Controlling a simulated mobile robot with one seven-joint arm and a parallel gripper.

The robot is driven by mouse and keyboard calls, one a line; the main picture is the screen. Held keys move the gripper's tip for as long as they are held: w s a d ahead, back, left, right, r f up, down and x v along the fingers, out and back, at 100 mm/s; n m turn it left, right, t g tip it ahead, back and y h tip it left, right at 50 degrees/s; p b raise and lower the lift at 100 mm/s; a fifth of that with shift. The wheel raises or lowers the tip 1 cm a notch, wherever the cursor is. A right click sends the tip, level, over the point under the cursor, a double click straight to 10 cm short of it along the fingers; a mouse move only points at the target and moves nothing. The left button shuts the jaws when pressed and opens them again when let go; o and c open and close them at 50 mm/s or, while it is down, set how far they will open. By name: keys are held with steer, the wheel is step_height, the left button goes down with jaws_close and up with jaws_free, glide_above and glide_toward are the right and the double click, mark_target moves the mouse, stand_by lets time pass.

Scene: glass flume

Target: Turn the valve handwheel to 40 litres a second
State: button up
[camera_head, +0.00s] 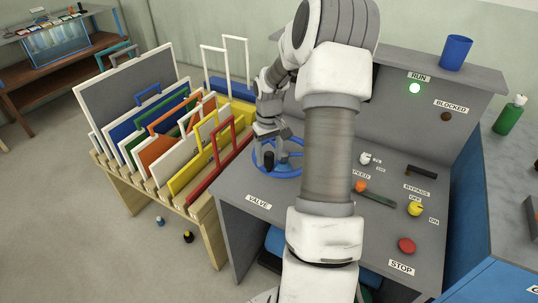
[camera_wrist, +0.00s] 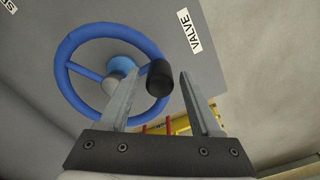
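The blue valve handwheel (camera_head: 291,171) lies on the left part of the grey console, beside the VALVE label (camera_head: 259,202). Its rim, spokes and hub also show in the wrist view (camera_wrist: 62,86). A black grip knob (camera_wrist: 159,78) stands on the rim; in the head view it shows as a dark cylinder (camera_head: 268,161). My gripper (camera_head: 272,146) is over the handwheel. In the wrist view its two fingers (camera_wrist: 160,76) are apart, one on each side of the knob, with a gap visible on both sides. No flow reading is legible.
The console also holds a white knob (camera_head: 365,158), an orange knob (camera_head: 361,186), a yellow switch (camera_head: 415,209) and a red STOP button (camera_head: 407,245). A panel rack (camera_head: 205,205) stands close left.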

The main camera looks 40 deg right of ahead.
jaws_close()
stand_by(1.2)
